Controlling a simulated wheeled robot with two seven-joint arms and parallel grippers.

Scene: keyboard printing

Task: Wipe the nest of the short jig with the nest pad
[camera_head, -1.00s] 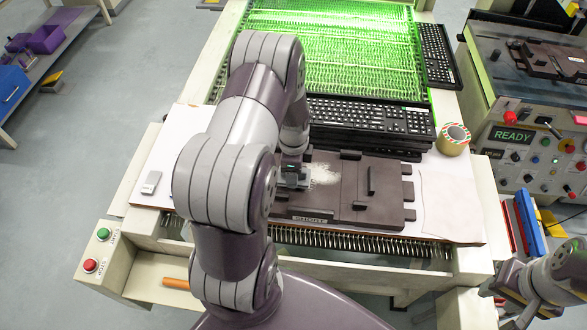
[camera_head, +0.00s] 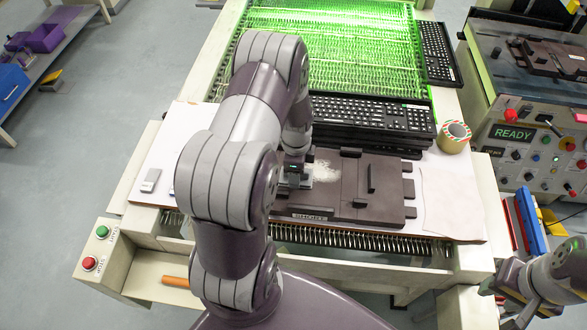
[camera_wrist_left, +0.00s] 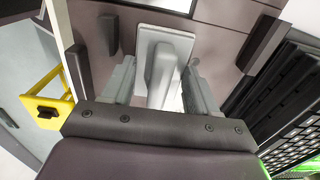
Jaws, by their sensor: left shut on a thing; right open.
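The short jig (camera_head: 345,205) is a dark brown plate with raised blocks, lying on the white board in front of the stacked keyboards. A pale, powdery smear (camera_head: 324,172) lies in its nest. My left gripper (camera_head: 296,178) is over the left part of the jig, right beside the smear, partly hidden by my left arm. In the left wrist view its fingers (camera_wrist_left: 160,85) are shut on the grey nest pad (camera_wrist_left: 161,48) by its upright handle. The pad's flat base is at the jig surface; contact cannot be told. My right gripper (camera_head: 498,296) is at the lower right edge, away from the jig.
Stacked black keyboards (camera_head: 370,117) stand close behind the jig, with a tape roll (camera_head: 453,137) to their right. A small grey block (camera_head: 151,180) lies on the board at left. A control machine (camera_head: 515,134) stands to the right.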

